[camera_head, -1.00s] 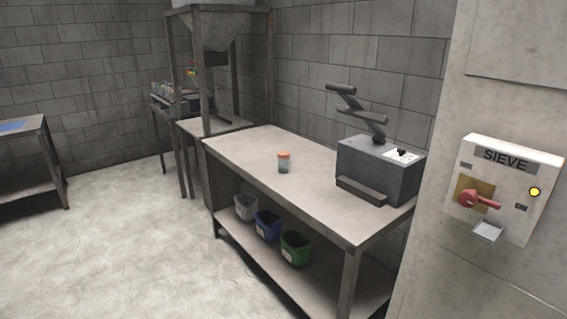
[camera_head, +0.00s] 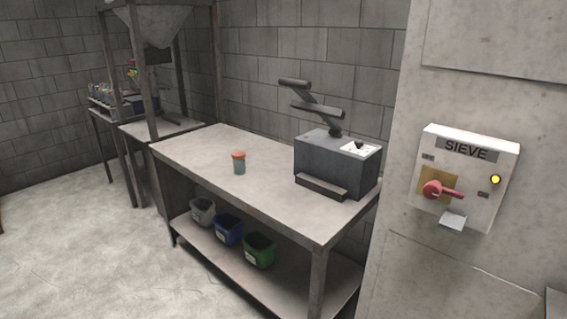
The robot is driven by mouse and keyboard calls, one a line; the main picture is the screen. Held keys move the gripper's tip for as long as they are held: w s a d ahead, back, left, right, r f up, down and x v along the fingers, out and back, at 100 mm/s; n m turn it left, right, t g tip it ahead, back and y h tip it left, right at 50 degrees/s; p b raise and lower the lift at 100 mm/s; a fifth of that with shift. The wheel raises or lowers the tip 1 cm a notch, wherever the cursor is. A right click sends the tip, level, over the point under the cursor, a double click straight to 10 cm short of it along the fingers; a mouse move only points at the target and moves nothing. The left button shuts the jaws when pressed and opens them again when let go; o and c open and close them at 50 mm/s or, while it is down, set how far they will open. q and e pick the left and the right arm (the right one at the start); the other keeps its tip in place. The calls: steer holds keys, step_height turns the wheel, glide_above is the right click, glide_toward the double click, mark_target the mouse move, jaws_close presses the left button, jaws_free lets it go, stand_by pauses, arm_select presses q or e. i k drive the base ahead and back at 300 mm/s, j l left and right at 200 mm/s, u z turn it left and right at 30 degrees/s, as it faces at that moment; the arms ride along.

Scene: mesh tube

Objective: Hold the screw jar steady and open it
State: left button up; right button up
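The screw jar (camera_head: 239,164) stands upright on the grey workbench (camera_head: 215,150), near its front edge. It has an orange-red lid (camera_head: 238,155) on a greenish-grey body. The lid sits on top of the jar. Neither of my grippers shows in the head view.
A grey machine with a lever (camera_head: 335,163) stands on the bench right of the jar. Grey, blue (camera_head: 229,229) and green (camera_head: 259,250) bins sit on the lower shelf. A wall with a SIEVE switch box (camera_head: 464,178) is at right. The floor (camera_head: 75,245) at left is clear.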

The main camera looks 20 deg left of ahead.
mark_target(239, 165)
steer(key=i+j+z, duration=0.2)
steer(key=j+z, duration=0.15)
steer(key=j, duration=0.3)
steer(key=i+j+z, duration=0.2)
steer(key=j, duration=0.15)
steer(key=i+j+z, duration=0.1)
steer(key=j, duration=0.6)
steer(key=i+j+z, duration=0.1)
steer(key=j, duration=0.6)
steer(key=i+j+z, duration=0.15)
steer(key=j, duration=0.55)
steer(key=k, duration=0.05)
